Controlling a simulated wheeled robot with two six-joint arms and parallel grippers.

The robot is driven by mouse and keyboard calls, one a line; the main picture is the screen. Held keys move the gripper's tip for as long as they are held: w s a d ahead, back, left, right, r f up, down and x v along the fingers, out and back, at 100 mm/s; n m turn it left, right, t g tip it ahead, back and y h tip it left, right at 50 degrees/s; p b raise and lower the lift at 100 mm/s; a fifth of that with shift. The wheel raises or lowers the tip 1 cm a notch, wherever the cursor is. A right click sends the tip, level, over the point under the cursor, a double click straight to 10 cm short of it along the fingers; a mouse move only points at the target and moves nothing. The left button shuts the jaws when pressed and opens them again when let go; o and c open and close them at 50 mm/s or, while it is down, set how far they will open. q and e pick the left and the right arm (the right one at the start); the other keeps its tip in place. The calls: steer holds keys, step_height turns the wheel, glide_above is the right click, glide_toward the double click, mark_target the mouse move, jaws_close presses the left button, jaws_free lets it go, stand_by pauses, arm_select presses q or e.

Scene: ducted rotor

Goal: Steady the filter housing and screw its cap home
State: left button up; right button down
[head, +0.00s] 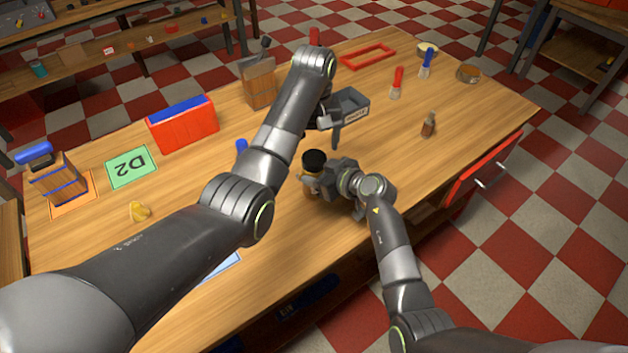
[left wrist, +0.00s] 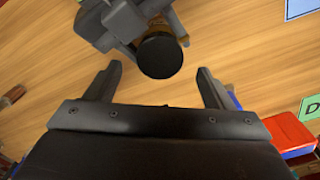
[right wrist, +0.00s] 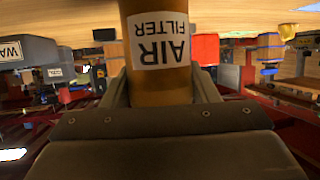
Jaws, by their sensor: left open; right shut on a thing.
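The filter housing (right wrist: 158,88) is an amber cylinder with a white "AIR FILTER" label, filling the middle of the right wrist view. My right gripper (head: 325,180) is shut on it near the front of the table. The black cap (head: 314,160) is on top of the housing in the head view. The cap also shows as a dark disc in the left wrist view (left wrist: 160,56). Whether it is fully seated cannot be told. My left gripper (left wrist: 158,88) is open and empty, its fingers pointing towards the cap but apart from it.
A grey labelled bin (head: 349,104) stands behind the grippers. A red and blue box (head: 182,124), a green D2 mat (head: 131,167) and a yellow piece (head: 139,211) lie to the left. A small brown bottle (head: 428,126) stands to the right, with bare table around it.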

mark_target(314, 157)
arm_select(q)
steer(key=shift+r, duration=0.1)
steer(key=shift+c, duration=0.5)
steer(key=shift+r+n, duration=0.45)
steer(key=shift+n, duration=0.25)
step_height(314, 157, up, 2)
steer(key=n, duration=0.4)
steer(key=shift+r, duration=0.25)
steer(key=shift+f, duration=0.1)
steer(key=shift+f, duration=3.9)
steer(key=shift+c, duration=0.4)
steer(key=c, duration=0.9)
steer(key=m, duration=0.6)
